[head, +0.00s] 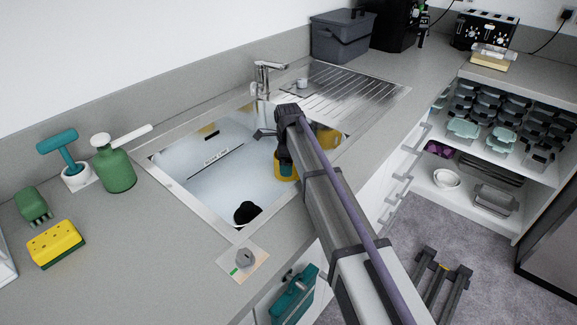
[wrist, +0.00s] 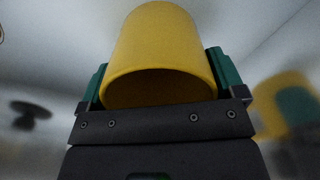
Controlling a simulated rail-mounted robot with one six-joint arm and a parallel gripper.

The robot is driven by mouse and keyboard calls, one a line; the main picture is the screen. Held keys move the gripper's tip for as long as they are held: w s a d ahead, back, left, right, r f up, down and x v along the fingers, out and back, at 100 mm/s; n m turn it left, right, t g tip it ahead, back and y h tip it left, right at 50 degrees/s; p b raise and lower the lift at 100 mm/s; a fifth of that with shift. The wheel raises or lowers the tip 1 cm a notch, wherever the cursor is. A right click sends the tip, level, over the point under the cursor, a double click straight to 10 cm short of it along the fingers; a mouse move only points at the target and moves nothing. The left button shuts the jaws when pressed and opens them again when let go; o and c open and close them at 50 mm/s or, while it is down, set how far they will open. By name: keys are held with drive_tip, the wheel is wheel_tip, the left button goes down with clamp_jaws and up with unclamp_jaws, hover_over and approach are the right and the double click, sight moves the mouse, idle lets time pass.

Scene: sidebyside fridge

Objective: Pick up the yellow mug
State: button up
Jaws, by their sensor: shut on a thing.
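The yellow mug (wrist: 160,45) fills the space between my gripper's two green fingers (wrist: 162,76) in the wrist view. In the head view the mug (head: 279,172) is inside the sink, partly hidden by my gripper (head: 287,166) and arm. My gripper is shut on the mug. I cannot tell whether the mug touches the sink floor. No handle shows clearly.
The steel sink (head: 190,192) surrounds the gripper; its right wall shows a yellow patch that looks like a reflection. A faucet (head: 264,75) stands behind. The drain (head: 247,212) is at the near side. A green soap bottle (head: 114,165) and yellow sponge (head: 55,244) stand left.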

drive_tip(key=shift+a+r+p, duration=0.15)
drive_tip(key=shift+r+p, duration=0.2)
drive_tip(key=shift+r, duration=0.1)
wheel_tip(320, 180, up, 7)
drive_tip(key=p, duration=0.7)
drive_tip(key=s+a+f+b, duration=0.1)
drive_tip(key=s+a, duration=0.2)
drive_tip(key=a, duration=1.6)
drive_tip(key=shift+a, duration=0.25)
drive_tip(key=shift+d, duration=0.1)
